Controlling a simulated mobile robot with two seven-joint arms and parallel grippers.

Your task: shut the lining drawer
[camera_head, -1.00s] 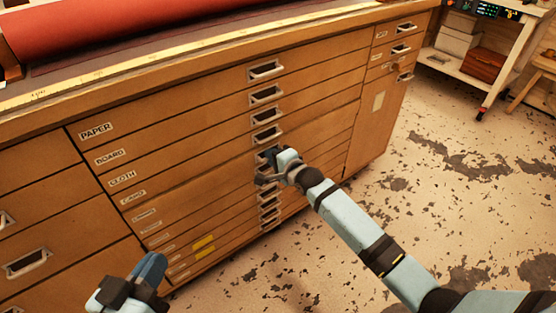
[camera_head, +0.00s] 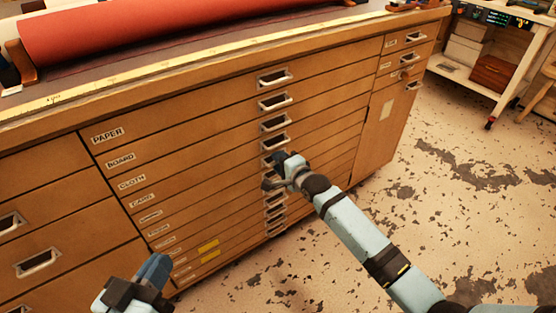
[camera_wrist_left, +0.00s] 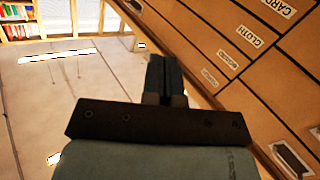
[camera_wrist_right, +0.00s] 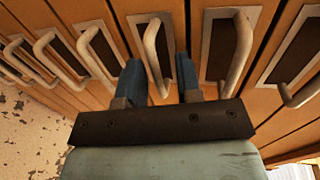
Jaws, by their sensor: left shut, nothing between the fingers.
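The drawer cabinet shows a stack of wide, shallow drawers with white labels, the upper ones reading paper (camera_head: 108,135), board (camera_head: 121,160), cloth (camera_head: 132,181) and card (camera_head: 141,200). The smaller label (camera_head: 150,216) below card is too small to read for certain, so I cannot surely pick out the lining drawer. The visible fronts look nearly flush. My right gripper (camera_head: 275,172) is at the middle column of handles and hides part of it. In the right wrist view its fingers (camera_wrist_right: 160,78) are apart, with a metal handle (camera_wrist_right: 154,50) between or just beyond them. My left gripper (camera_head: 158,268) is shut and empty, low in front of the cabinet.
A red roll (camera_head: 180,30) lies on the cabinet top behind a yellow ruler strip (camera_head: 120,76). More drawers with handles (camera_head: 38,261) are at the left. A white shelf unit (camera_head: 505,72) stands at the back right. The speckled floor (camera_head: 440,210) at the right is clear.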

